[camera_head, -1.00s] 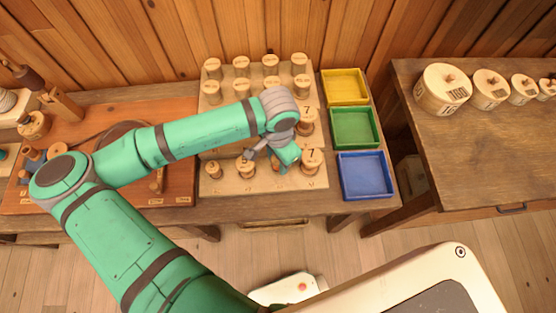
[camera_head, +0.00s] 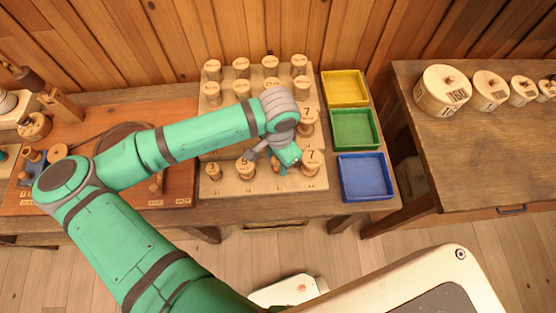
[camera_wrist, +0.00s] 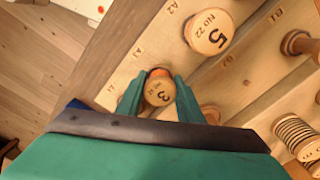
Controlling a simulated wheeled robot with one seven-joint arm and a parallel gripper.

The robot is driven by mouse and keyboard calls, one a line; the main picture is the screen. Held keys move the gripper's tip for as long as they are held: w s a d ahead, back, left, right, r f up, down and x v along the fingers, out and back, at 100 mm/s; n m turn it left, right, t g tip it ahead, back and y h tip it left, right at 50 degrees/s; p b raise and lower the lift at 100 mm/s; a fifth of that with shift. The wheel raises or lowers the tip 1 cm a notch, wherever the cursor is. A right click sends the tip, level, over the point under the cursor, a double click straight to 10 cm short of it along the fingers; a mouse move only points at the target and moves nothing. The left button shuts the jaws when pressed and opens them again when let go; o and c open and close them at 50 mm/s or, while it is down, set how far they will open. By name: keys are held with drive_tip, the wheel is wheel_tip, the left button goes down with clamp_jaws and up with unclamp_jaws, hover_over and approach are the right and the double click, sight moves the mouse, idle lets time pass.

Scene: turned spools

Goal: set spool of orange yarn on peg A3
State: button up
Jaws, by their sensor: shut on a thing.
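The spool of orange yarn (camera_wrist: 158,92) is between the two fingers of my gripper (camera_wrist: 159,98) in the wrist view. Its pale wooden top is marked 3, and a sliver of orange shows at its upper edge. My gripper is shut on it. In the head view, my gripper (camera_head: 279,167) is over the front row of the pegboard (camera_head: 230,188), between the spool marked 5 (camera_head: 245,168) and a spool marked 7 (camera_head: 311,160). Peg A3 itself is hidden under the spool and fingers. I cannot tell whether the spool is seated on it.
The spool marked 5 also shows in the wrist view (camera_wrist: 209,34), by label A2. Other spools stand close behind on the board. Yellow (camera_head: 345,88), green (camera_head: 354,127) and blue (camera_head: 365,177) trays stand to the right, empty.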

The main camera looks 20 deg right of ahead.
drive_tip(key=shift+f, duration=0.6)
drive_tip(key=shift+r, duration=0.15)
idle(0.3)
drive_tip(key=shift+r, duration=0.1)
drive_tip(key=shift+r, duration=0.35)
drive_tip(key=shift+r, duration=0.2)
idle(0.6)
drive_tip(key=shift+f, duration=1.25)
idle(0.5)
drive_tip(key=o, duration=0.7)
drive_tip(key=shift+o, duration=0.2)
